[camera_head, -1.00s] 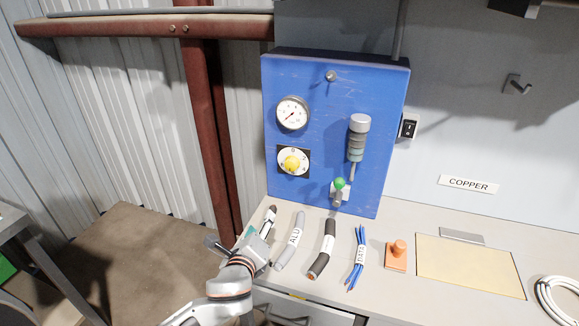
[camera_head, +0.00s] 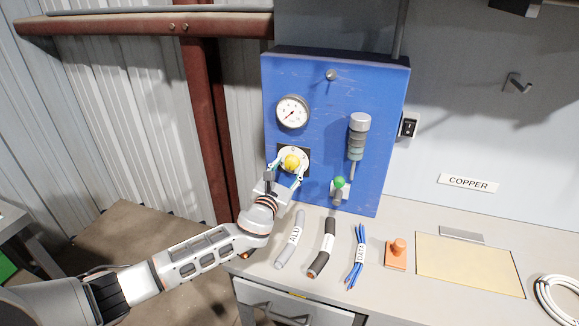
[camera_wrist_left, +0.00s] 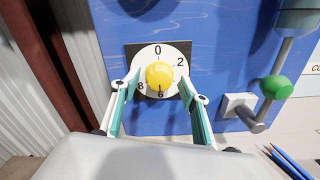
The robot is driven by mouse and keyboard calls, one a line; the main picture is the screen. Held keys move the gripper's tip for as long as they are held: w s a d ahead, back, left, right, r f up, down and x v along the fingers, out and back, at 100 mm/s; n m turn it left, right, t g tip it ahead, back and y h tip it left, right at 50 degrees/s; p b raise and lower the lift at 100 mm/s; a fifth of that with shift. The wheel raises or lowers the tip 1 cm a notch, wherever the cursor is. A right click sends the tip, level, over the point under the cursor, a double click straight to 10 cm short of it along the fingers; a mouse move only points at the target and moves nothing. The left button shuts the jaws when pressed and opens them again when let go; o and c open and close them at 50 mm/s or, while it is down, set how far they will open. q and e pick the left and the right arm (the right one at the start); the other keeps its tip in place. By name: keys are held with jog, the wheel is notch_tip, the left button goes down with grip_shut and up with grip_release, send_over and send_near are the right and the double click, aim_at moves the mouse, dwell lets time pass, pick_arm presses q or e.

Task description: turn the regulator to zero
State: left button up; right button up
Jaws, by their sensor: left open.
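The regulator is a yellow knob (camera_head: 291,162) on a white round dial over a black square, on the blue panel (camera_head: 320,110). In the left wrist view the knob (camera_wrist_left: 159,76) sits mid-dial, with 0 at the top, 2 at the right, 6 at the bottom and 8 at the left. I cannot clearly tell which number the knob points to. My left gripper (camera_head: 288,171) is open in front of the dial. Its fingers (camera_wrist_left: 159,82) stand on either side of the knob, with a gap to it on both sides. My right gripper is not in view.
Above the dial is a round gauge (camera_head: 292,112). Right of it are a grey cylinder (camera_head: 358,138) and a green-knobbed valve (camera_head: 340,183). Cable pieces, such as the one labelled ALU (camera_head: 291,240), and an orange block (camera_head: 397,255) lie on the bench below.

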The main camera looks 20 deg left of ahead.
pick_arm(q)
jog(key=shift+w, duration=0.65)
jog(key=c, duration=1.1)
